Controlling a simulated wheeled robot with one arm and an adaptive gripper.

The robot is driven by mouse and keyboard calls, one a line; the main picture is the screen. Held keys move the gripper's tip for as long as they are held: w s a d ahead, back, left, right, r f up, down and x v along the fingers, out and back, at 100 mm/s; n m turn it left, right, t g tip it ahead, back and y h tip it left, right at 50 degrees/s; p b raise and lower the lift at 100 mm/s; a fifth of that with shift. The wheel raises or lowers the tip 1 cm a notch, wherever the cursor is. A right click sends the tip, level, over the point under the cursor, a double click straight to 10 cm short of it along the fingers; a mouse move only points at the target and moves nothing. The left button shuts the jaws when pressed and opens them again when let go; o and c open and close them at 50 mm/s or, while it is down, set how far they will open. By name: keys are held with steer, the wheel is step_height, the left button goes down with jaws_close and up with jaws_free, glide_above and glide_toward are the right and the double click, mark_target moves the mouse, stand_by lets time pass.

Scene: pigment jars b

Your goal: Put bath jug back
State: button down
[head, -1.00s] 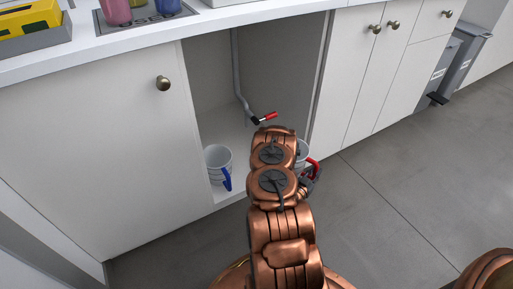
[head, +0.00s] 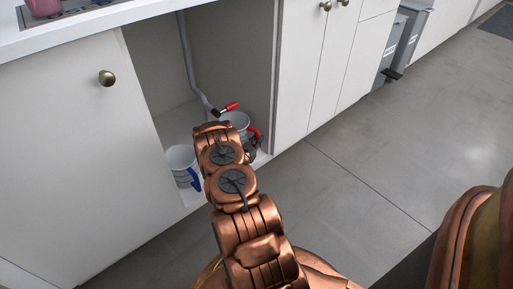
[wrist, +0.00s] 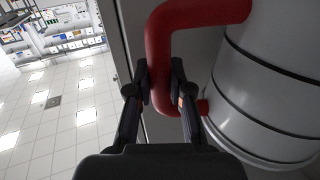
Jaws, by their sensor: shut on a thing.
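A white jug with a red handle (head: 237,121) is in the open cabinet, toward its right side. In the wrist view its white, dark-banded body (wrist: 268,85) fills the right, and its red handle (wrist: 180,25) passes between my fingers. My gripper (wrist: 160,80) is shut on that handle. In the head view my arm hides most of the gripper and part of the jug. I cannot tell whether the jug rests on the cabinet floor. A similar white jug with a blue handle (head: 182,160) stands upright at the left front of the cabinet floor.
A grey pipe (head: 188,65) with a red-handled valve (head: 230,106) hangs down inside the cabinet, close above the red-handled jug. The closed door (head: 75,140) borders the opening on the left, more doors (head: 320,60) on the right. Grey bins (head: 400,40) stand farther right. The floor in front is clear.

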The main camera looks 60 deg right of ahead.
steer(key=shift+w+d, duration=0.1)
steer(key=shift+w, duration=0.1)
step_height(320, 180, down, 4)
steer(key=shift+r+b, duration=0.2)
steer(key=shift+b, duration=0.85)
steer(key=shift+r, duration=0.1)
steer(key=c, duration=1.1)
jaws_free()
steer(key=shift+o, duration=0.2)
